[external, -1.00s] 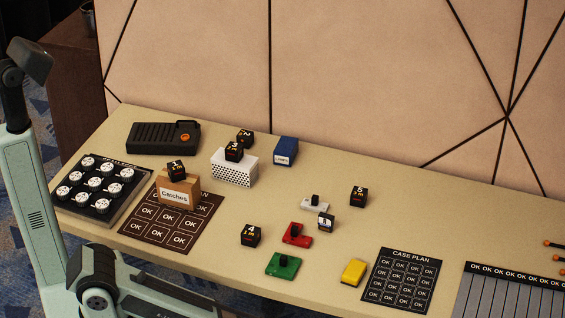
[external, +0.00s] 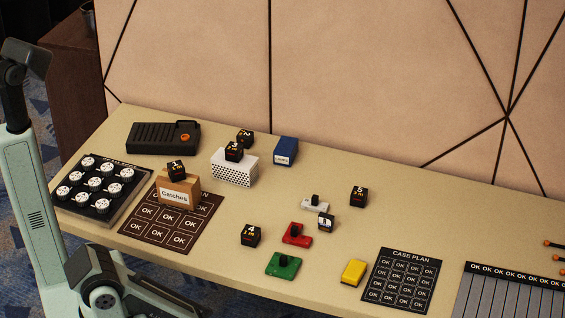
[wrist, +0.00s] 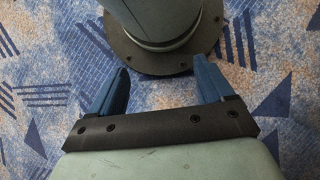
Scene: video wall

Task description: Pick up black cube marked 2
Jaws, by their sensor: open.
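The black cube marked 2 (external: 245,138) sits toward the back of the table in the external view. It is behind the white perforated box (external: 235,168), and its lower part is partly hidden by the cube marked 3 (external: 233,151), which rests on that box. My gripper (wrist: 160,85) shows in the wrist view with its two blue fingers wide apart and nothing between them. It points down toward the blue patterned carpet and my round base, away from the table. The gripper's fingers do not show in the external view.
A blue box (external: 286,151) stands right of cube 2, and a black case (external: 163,138) lies left. A cardboard box (external: 179,188) carries cube 1 (external: 176,170). Cubes 4 (external: 251,235) and 5 (external: 358,196) stand apart. The wall rises behind the table (external: 420,215).

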